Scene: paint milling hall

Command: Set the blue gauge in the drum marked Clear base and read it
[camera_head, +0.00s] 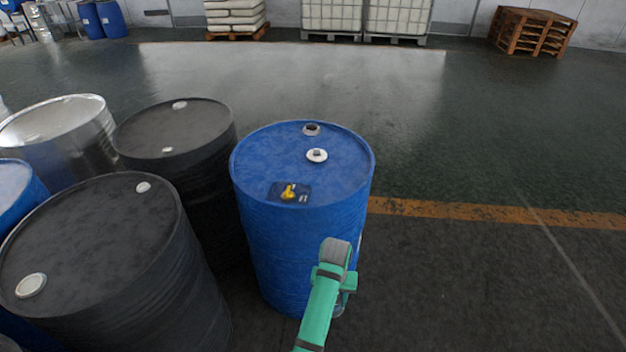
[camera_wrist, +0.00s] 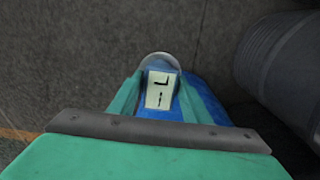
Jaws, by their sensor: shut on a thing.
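The blue gauge (camera_wrist: 160,92) is held between the fingers of my gripper (camera_wrist: 159,88) in the wrist view. Its pale face with dark marks is turned to the camera; I cannot make out a reading. A round greyish end shows beyond the face. In the head view my gripper (camera_head: 347,284) is low at the front right of a blue drum (camera_head: 270,240), below lid height and partly hidden by my green arm. The drum's lid has an open round hole (camera_head: 311,129) at the back, a white cap (camera_head: 317,155) and a dark label (camera_head: 289,193) with a yellow mark. Its wording is not legible.
Two dark drums (camera_head: 178,130) (camera_head: 95,230) and a steel drum (camera_head: 60,125) stand close on the left. A dark drum (camera_wrist: 288,70) also shows right in the wrist view. The floor right of the blue drum is clear, with an orange line (camera_head: 480,211). Pallets (camera_head: 532,32) stand far back.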

